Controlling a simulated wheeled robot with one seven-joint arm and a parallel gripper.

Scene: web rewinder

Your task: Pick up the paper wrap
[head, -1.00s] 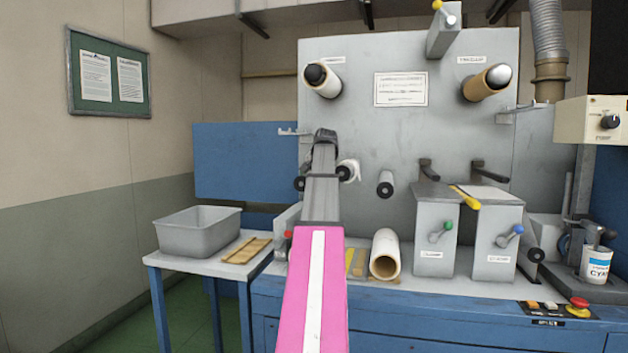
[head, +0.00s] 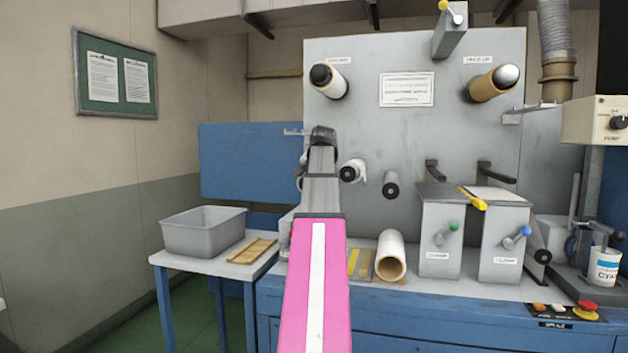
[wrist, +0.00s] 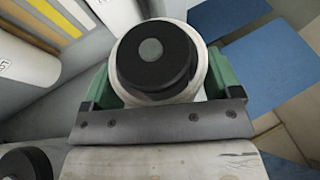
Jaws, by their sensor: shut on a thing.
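The paper wrap (wrist: 197,93) shows in the wrist view as a pale band around a round black end with a grey centre. My gripper (wrist: 157,82) has its green fingers on either side of it and is shut on it. A dark bolted bar crosses the picture just below the wrap. In the head view my gripper (head: 322,136) is in front of the machine panel, at the far end of my pink and grey arm. The arm hides the held wrap there, and its far side is hidden in the wrist view.
A white roller (head: 354,169) and a grey roller (head: 390,186) stick out right of my gripper. A cardboard-cored roll (head: 391,258) lies on the bench near two grey units (head: 441,240). A grey bin (head: 204,232) stands on the side table at left.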

